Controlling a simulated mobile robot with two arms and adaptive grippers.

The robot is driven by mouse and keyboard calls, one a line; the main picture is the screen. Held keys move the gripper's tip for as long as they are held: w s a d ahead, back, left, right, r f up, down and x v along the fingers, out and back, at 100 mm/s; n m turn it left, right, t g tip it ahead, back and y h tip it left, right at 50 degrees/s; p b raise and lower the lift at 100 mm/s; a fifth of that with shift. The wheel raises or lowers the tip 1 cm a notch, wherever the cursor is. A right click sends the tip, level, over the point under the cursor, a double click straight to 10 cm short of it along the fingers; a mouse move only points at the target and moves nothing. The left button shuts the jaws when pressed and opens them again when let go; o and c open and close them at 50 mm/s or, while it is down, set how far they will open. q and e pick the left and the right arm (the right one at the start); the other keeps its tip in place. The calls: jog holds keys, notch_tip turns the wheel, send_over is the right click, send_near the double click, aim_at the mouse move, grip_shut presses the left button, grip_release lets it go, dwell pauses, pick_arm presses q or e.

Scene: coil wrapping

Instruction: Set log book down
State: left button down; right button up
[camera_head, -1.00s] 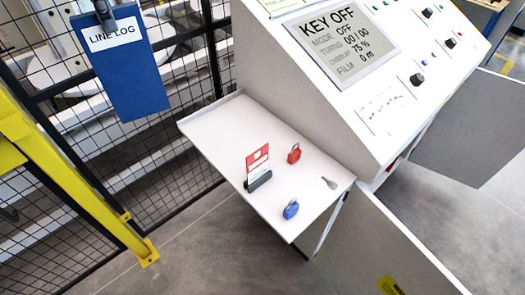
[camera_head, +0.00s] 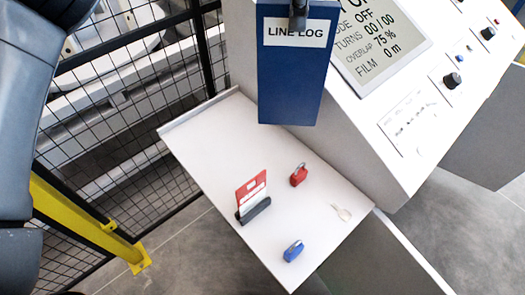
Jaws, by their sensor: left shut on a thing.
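The log book (camera_head: 291,78) is a blue board with a white "LINE LOG" label, upright at the top centre of the head view. My left gripper (camera_head: 298,14) is shut on its top edge; only the dark fingertip end shows. The book hangs in front of the control console and above the far part of the white shelf (camera_head: 215,139), with its lower edge appearing apart from the shelf. My right gripper is not in view.
On the shelf are a red card in a dark holder (camera_head: 253,208), a red padlock (camera_head: 298,175), a blue padlock (camera_head: 293,250) and a small key (camera_head: 341,212). The console (camera_head: 432,110) rises behind. Mesh fence (camera_head: 110,130) and a yellow post (camera_head: 85,220) stand left. The shelf's far left is bare.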

pick_arm(q)
jog(key=shift+f, duration=0.15)
jog(key=shift+s+a+f, duration=0.1)
jog(key=shift+a+f, duration=0.05)
jog(key=shift+a, duration=0.3)
jog(key=shift+s+a+f, duration=0.1)
jog(key=shift+a, duration=0.3)
jog(key=w+a+f+p, duration=0.3)
jog(key=w+a+f, duration=0.1)
jog(key=a+f, duration=0.7)
jog(key=shift+w+a+f, duration=0.15)
jog(key=shift+f, duration=0.5)
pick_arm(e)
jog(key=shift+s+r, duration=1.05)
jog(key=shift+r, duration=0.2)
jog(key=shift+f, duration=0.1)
pick_arm(q)
jog(key=c, duration=1.3)
grip_release()
jog(key=shift+f, duration=0.1)
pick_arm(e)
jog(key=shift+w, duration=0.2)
